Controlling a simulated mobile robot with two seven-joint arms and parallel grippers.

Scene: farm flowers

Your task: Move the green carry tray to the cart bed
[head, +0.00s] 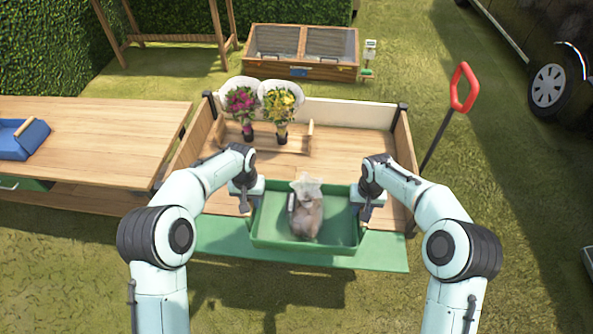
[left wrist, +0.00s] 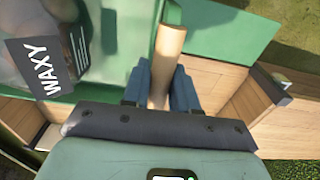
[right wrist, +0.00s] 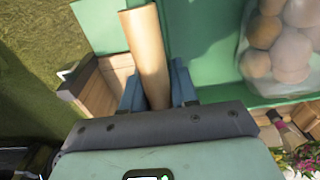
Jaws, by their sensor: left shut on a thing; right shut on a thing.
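The green carry tray (head: 303,250) is at the near edge of the wooden cart bed (head: 345,160), partly over the lowered green flap (head: 215,238). It looks about level; whether it touches the bed I cannot tell. A clear bag of potatoes (head: 306,212) with a "WAXY" label (left wrist: 38,68) is in it. My left gripper (head: 250,202) is shut on the tray's left wooden handle (left wrist: 170,45). My right gripper (head: 368,206) is shut on its right wooden handle (right wrist: 148,50).
A wooden rack (head: 262,143) with pink flowers (head: 242,103) and yellow flowers (head: 281,102) stands at the back left of the bed. A wooden table (head: 95,135) with a blue carrier (head: 20,142) is to the left. The bed's back right is clear.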

